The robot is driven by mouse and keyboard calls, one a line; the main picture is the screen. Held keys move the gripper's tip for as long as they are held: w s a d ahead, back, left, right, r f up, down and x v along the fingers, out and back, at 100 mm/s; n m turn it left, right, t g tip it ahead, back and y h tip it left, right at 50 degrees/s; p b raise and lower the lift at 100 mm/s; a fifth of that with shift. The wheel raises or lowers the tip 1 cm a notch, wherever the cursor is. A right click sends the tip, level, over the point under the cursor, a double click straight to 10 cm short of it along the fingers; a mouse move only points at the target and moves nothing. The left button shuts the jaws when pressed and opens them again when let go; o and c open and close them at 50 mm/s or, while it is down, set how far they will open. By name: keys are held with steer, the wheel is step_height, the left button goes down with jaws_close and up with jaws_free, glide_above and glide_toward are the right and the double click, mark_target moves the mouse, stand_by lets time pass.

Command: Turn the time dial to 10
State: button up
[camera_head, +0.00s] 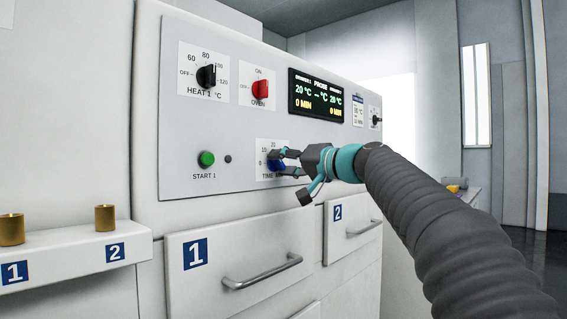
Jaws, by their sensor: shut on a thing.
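The time dial (276,165) is a blue knob low on the grey control panel, on a white plate with the marks 0, 10 and 20 and the word TIME. My gripper (284,162) reaches in from the right and is shut on the dial, with one finger above and one below it. The fingers hide much of the dial and part of its scale, so I cannot tell where it points.
To the left are a green START 1 button (206,159) and a black HEAT 1 knob (207,76). A red OVEN knob (261,90) and a display (316,97) reading 20 °C and 0 MIN are above. Drawer 1 (240,262) and its handle are below.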

stand_by(0.4)
steer(key=o, duration=1.1)
steer(key=shift+o, duration=0.2)
steer(key=v, duration=1.2)
